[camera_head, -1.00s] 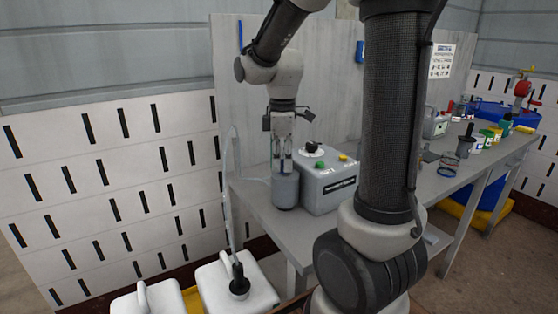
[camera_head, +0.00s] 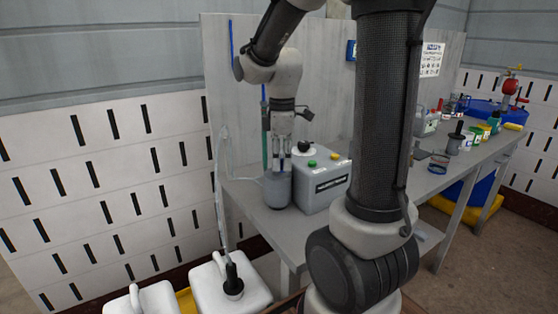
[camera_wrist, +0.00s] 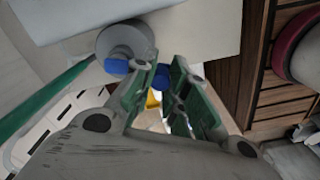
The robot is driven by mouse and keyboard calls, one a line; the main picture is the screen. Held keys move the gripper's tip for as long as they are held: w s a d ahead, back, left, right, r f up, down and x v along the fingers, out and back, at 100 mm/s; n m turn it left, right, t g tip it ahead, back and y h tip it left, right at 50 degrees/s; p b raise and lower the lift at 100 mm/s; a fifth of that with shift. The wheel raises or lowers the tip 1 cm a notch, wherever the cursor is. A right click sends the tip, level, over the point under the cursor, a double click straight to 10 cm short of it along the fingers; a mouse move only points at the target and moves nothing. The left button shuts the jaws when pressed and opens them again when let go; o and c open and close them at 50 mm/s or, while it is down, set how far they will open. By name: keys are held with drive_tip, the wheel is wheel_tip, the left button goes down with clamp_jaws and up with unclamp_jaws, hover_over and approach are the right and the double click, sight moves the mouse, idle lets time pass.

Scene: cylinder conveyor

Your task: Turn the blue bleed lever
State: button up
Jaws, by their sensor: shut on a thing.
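The grey cylinder (camera_head: 277,190) stands upright on the bench at the left of the grey box. In the wrist view its round grey end (camera_wrist: 124,40) shows at the upper left, with a blue piece (camera_wrist: 115,67) at its edge. My gripper (camera_head: 280,164) points down over the cylinder. In the wrist view my gripper (camera_wrist: 162,72) has its fingertips on either side of a second blue piece, the blue lever (camera_wrist: 162,78), and is shut on it. The fingers hide part of the lever, so its exact angle cannot be told.
The grey box (camera_head: 323,185) with a black cap stands close at the right of the cylinder. A back panel (camera_head: 315,60) rises behind. White canisters (camera_head: 232,283) stand below at the left. Pots and tools line the bench (camera_head: 402,188) to the right.

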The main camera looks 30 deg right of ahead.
drive_tip(key=shift+s+d+f, duration=0.2)
drive_tip(key=shift+s+d, duration=0.1)
drive_tip(key=shift+d, duration=0.1)
drive_tip(key=shift+d, duration=0.45)
drive_tip(key=o, duration=1.9)
drive_tip(key=shift+w+d+r, duration=0.1)
drive_tip(key=shift+d, duration=0.05)
drive_tip(key=shift+c, duration=0.2)
drive_tip(key=shift+r, duration=0.15)
drive_tip(key=shift+r, duration=2.4)
